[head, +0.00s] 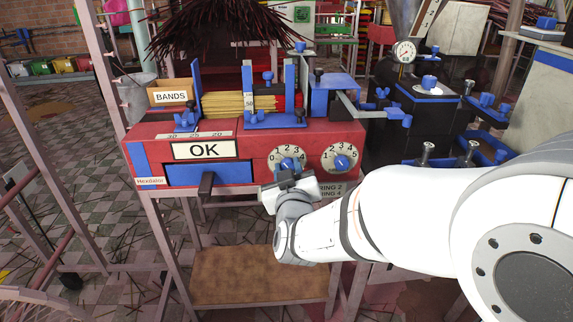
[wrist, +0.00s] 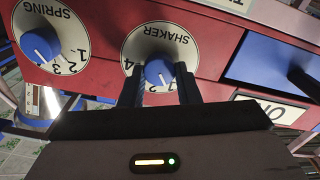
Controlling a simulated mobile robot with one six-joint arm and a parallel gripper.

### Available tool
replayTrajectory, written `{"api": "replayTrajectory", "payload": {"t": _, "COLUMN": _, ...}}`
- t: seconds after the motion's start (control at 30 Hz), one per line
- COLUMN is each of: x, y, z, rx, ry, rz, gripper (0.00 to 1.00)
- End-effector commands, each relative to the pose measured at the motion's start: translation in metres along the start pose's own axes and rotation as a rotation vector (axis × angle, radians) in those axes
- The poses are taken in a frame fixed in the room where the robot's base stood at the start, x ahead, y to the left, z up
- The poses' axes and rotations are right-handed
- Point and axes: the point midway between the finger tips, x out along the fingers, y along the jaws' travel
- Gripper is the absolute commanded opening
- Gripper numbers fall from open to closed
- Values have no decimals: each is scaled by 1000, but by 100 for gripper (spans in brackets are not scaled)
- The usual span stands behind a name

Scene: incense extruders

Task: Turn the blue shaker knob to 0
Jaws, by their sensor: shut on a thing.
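The blue shaker knob (wrist: 157,70) sits on a round white dial (wrist: 138,42) marked SHAKER on the red machine front, upside down in the wrist view. My gripper (wrist: 160,76) is shut on this knob, one dark finger on each side. The white pointer line seems to face between 1 and 2; the fingers hide part of the scale, and the 0 mark does not show clearly. In the head view the shaker dial (head: 282,155) is the left of two dials, and my gripper (head: 290,181) covers its lower part and most of the knob.
The spring dial's blue knob (head: 341,163) is close to the right of my gripper in the head view. A brown shelf (head: 258,275) lies below.

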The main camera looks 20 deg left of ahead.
Motion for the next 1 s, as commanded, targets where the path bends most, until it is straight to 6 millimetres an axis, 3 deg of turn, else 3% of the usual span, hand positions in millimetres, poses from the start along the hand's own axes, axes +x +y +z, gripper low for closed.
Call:
{"api": "replayTrajectory", "payload": {"t": 0.5, "x": 0, "y": -4, "z": -3, "rx": -443, "ry": 4, "rz": -6, "gripper": 7}}
{"api": "replayTrajectory", "payload": {"t": 1.0, "x": -1, "y": -6, "z": -2, "rx": -617, "ry": 8, "rz": -6, "gripper": 7}}
